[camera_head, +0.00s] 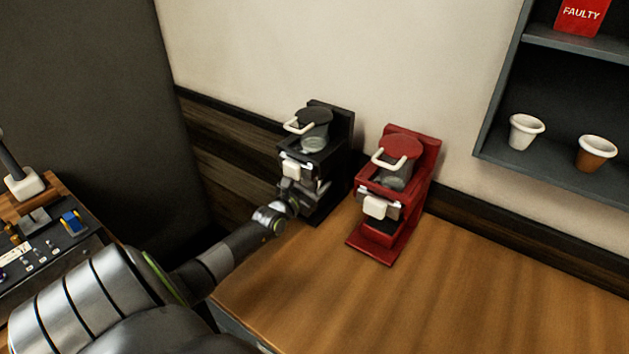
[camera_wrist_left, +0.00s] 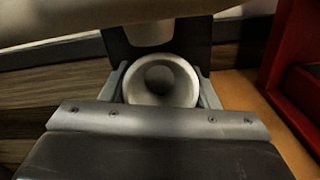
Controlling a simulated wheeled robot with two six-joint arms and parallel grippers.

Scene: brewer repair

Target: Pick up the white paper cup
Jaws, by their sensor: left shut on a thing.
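My left gripper (camera_head: 298,198) reaches into the lower opening of the black brewer (camera_head: 318,160) in the head view. In the left wrist view its two fingers stand on either side of a pale, round-rimmed cup (camera_wrist_left: 160,82), the white paper cup, and are shut on it. I look down into the cup's open mouth, which is in shade; its lower part is hidden. In the head view the held cup cannot be made out clearly. Another white cup (camera_head: 525,131) stands on the wall shelf at the right, beside a brown cup (camera_head: 596,153). My right gripper is not in view.
A red brewer (camera_head: 392,195) stands close to the right of the black one on the wooden counter (camera_head: 450,300). The counter is clear in front and to the right. The dark shelf (camera_head: 560,178) holds a red FAULTY sign (camera_head: 581,16). A tool bench (camera_head: 50,265) is at the left.

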